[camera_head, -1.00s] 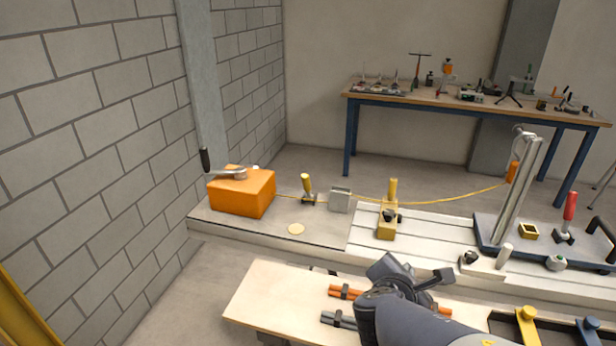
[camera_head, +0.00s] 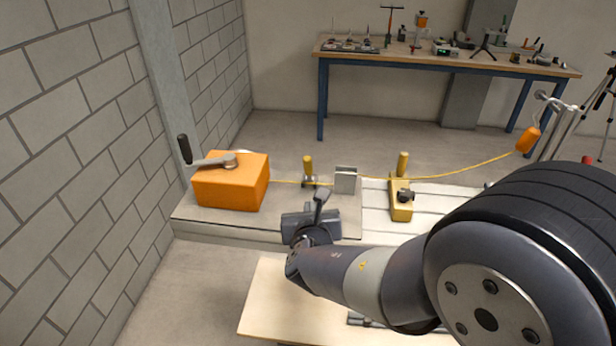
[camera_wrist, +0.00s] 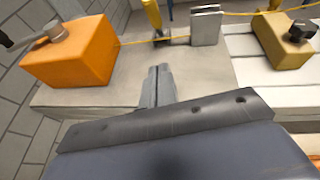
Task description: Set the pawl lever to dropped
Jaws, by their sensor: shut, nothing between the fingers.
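A small lever with an upright yellow handle (camera_head: 308,166) stands on the grey deck right of the orange winch box (camera_head: 232,182). I take it for the pawl lever, but no label shows. It also appears at the top of the wrist view (camera_wrist: 152,14), its tip cut off. My gripper (camera_head: 322,193) is shut and empty, in front of this lever. In the wrist view the closed fingers (camera_wrist: 158,74) point toward the lever's base, with bare deck visible between. Whether they touch the deck cannot be told.
A crank (camera_head: 207,160) sits on the winch box. A yellow cord (camera_head: 440,174) runs from the box past the lever and a grey upright plate (camera_head: 346,180). A yellow block with a second yellow handle (camera_head: 402,164) stands farther right. A block wall (camera_head: 80,150) is at left.

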